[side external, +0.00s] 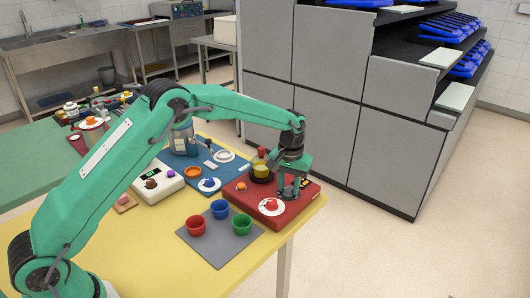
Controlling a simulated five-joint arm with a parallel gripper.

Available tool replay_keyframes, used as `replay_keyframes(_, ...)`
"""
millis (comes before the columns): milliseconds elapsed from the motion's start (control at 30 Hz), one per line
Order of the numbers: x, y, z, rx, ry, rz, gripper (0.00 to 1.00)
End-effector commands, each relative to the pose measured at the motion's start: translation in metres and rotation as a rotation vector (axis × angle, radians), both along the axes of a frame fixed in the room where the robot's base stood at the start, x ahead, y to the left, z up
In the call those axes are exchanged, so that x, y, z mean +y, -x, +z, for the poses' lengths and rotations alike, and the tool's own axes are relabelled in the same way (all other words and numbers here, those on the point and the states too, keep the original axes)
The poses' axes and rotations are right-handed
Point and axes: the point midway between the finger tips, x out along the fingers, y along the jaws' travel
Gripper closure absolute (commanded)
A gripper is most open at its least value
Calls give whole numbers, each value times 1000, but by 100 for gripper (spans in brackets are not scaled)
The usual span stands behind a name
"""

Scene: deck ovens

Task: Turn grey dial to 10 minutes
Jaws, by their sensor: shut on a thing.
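A red box (243,207) stands at the right end of the yellow table. On its top are a red knob on a white round plate (262,210), an orange knob (240,187) and a small dark display (306,182). My gripper (289,194) points down over the right part of the box, just behind the red knob. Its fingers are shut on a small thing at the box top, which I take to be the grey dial. The fingers hide most of it, so its pointer and setting cannot be read.
Red, green and blue cups (219,209) stand on a grey mat (228,250) in front of the box. A white box with knobs (157,185) is to the left. The table's right edge is near.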

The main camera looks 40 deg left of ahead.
Motion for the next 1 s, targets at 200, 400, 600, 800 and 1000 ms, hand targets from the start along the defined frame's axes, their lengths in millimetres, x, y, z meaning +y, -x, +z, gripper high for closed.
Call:
replay_keyframes(200, 0, -1, 1, -3, 0, -203, 92)
replay_keyframes(400, 0, -1, 2, -4, 0, -392, 92)
replay_keyframes(600, 0, -1, 2, -5, 0, -563, 92)
replay_keyframes(800, 0, -1, 2, -6, -1, -685, 92)
replay_keyframes(1000, 0, -2, 2, -6, -1, -748, 92)
